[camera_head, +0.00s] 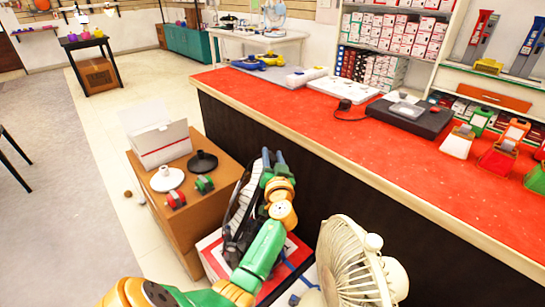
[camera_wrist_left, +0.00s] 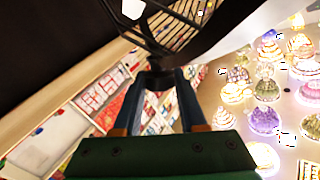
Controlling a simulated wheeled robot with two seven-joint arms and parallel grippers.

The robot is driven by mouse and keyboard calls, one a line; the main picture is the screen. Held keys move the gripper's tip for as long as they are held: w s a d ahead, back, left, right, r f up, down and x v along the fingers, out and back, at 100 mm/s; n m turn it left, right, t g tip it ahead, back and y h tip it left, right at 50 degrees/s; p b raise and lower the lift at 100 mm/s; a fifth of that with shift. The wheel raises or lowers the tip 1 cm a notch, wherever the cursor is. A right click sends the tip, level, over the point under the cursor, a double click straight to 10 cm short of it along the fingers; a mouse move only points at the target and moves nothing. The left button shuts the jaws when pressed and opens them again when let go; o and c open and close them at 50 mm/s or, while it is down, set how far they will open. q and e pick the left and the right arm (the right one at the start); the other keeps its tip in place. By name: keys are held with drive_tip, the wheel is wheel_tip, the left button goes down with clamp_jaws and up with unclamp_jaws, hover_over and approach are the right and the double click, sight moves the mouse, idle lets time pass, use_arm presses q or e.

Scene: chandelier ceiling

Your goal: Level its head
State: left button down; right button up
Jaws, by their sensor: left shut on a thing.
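A black wire-caged fan head (camera_head: 238,215) stands over a red and white box near the lower middle of the head view. It looks tilted, with its cage seen nearly edge-on. My left gripper (camera_head: 273,160) is beside its upper right. In the left wrist view the blue fingers of my left gripper (camera_wrist_left: 158,92) are shut on a small dark part (camera_wrist_left: 158,78), just below the black cage (camera_wrist_left: 150,25). A cream fan (camera_head: 352,265) with a round cage is close at the bottom right. The right gripper does not show.
A long red-topped counter (camera_head: 410,150) runs along the right. A brown box (camera_head: 205,222) at left bears a white box (camera_head: 165,145), a white base (camera_head: 167,180) and a black base (camera_head: 203,163). The tiled floor at left is mostly clear.

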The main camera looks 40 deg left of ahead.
use_arm(q)
drive_tip(key=shift+f, duration=0.1)
drive_tip(key=s+a+r+n+p, duration=0.2)
drive_tip(key=shift+a+p, duration=0.3)
drive_tip(key=shift+a, duration=0.05)
drive_tip(key=shift+n+g+h, duration=0.3)
drive_tip(key=shift+n, duration=0.2)
drive_tip(key=s+a, duration=0.1)
drive_tip(key=a, duration=0.1)
drive_tip(key=s+a+p, duration=0.1)
drive_tip(key=a, duration=0.1)
drive_tip(key=shift+s, duration=0.2)
drive_tip(key=c, duration=0.6)
unclamp_jaws()
drive_tip(key=shift+o, duration=0.7)
drive_tip(key=shift+s+a+f, duration=0.1)
drive_tip(key=shift+a, duration=0.05)
